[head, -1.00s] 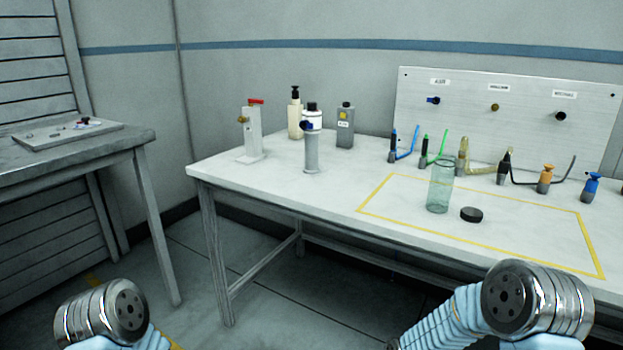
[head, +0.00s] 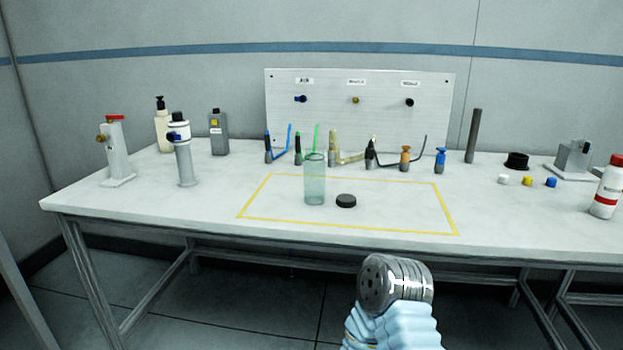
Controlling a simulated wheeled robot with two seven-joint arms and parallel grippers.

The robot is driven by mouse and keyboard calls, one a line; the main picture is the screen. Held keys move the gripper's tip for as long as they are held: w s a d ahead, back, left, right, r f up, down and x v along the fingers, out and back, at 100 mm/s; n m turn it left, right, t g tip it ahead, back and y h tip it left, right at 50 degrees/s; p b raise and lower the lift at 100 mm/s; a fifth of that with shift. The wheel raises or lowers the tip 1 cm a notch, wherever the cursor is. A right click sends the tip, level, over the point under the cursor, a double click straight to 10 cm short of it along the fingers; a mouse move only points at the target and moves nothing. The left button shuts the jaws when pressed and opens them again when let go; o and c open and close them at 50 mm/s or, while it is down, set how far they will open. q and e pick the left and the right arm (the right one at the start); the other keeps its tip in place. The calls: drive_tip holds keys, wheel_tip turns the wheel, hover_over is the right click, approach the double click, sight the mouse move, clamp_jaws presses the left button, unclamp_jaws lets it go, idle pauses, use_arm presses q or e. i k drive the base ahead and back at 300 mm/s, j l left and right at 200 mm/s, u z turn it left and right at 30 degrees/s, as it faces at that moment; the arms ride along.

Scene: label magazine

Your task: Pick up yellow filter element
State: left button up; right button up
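A small yellow block (head: 527,181), which looks like the yellow filter element, sits on the right part of the white table (head: 120,200). It stands between a white block (head: 503,179) and a blue block (head: 551,182) in a short row. One of my arms shows at the bottom, right of centre, below and in front of the table edge. Its gripper fingers are not visible. My other arm is out of view. Nothing touches the yellow block.
A glass jar (head: 315,182) and black lid (head: 346,201) stand inside a yellow outline. Behind are several coloured tools and a panel (head: 330,120). Right of the row are a metal fixture (head: 574,158) and a red-capped bottle (head: 607,190); a black ring (head: 517,161) sits behind it.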

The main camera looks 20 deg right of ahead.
sight(527, 181)
drive_tip(key=z, duration=2)
